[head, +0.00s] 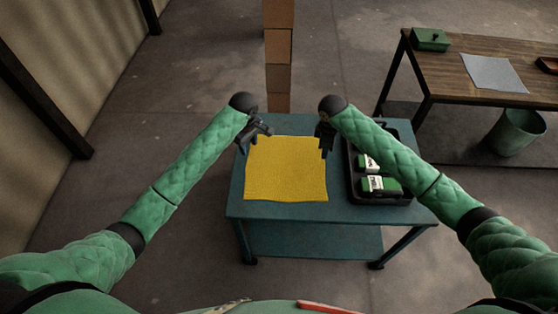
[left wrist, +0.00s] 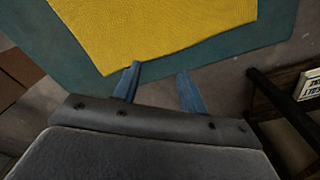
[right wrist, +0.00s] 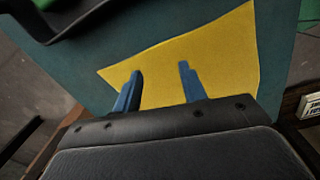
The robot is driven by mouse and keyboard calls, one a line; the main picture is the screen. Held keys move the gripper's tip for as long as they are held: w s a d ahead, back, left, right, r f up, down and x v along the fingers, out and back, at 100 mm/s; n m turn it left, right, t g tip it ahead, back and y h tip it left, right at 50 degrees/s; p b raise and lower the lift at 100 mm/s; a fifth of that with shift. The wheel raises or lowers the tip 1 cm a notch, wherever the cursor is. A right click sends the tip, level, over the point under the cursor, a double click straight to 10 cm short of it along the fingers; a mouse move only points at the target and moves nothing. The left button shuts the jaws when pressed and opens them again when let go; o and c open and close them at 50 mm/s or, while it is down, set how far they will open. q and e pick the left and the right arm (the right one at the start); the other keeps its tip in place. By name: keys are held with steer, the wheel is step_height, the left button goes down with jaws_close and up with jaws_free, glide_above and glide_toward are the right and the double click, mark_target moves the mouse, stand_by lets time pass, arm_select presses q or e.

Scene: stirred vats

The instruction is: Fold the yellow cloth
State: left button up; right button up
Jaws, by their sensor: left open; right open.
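The yellow cloth (head: 286,170) lies flat and spread out on the teal table (head: 285,212). My left gripper (head: 246,150) is open and empty at the cloth's far left corner. In the left wrist view the cloth (left wrist: 160,30) lies just beyond the open fingers (left wrist: 158,82), with one corner near the left finger. My right gripper (head: 326,152) is open at the cloth's far right corner. In the right wrist view the open fingers (right wrist: 160,78) are over the cloth (right wrist: 210,62), with the cloth between and beyond them. I cannot tell whether either gripper touches it.
A black tray (head: 408,168) with green and white boxes (head: 380,185) stands on the table right of the cloth. A stack of brown boxes (head: 279,50) rises behind the table. A wooden table (head: 470,95) and a green bin (head: 516,132) stand at the right.

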mark_target(251, 164)
arm_select(q)
steer(key=shift+s+f+n, duration=0.2)
steer(key=shift+f+n, duration=1.6)
steer(key=shift+f, duration=0.2)
steer(key=shift+s+f+n, duration=0.2)
steer(key=shift+f+n, duration=1.6)
steer(key=shift+f, duration=0.2)
arm_select(e)
steer(key=shift+s+a+f+n, duration=0.1)
steer(key=shift+f+n, duration=0.3)
steer(key=shift+f, duration=0.95)
steer(key=shift+s+a+f+n, duration=0.15)
steer(key=shift+f+n, duration=0.25)
steer(key=shift+f, duration=0.9)
steer(key=shift+s+a+f+n, duration=0.1)
steer(key=shift+f+n, duration=0.3)
steer(key=shift+f, duration=0.95)
arm_select(q)
steer(key=shift+f, duration=0.15)
arm_select(e)
steer(key=shift+f, duration=0.15)
arm_select(q)
steer(key=shift+c, duration=0.8)
arm_select(e)
steer(key=shift+c, duration=0.8)
arm_select(q)
jaws_close()
arm_select(e)
jaws_close()
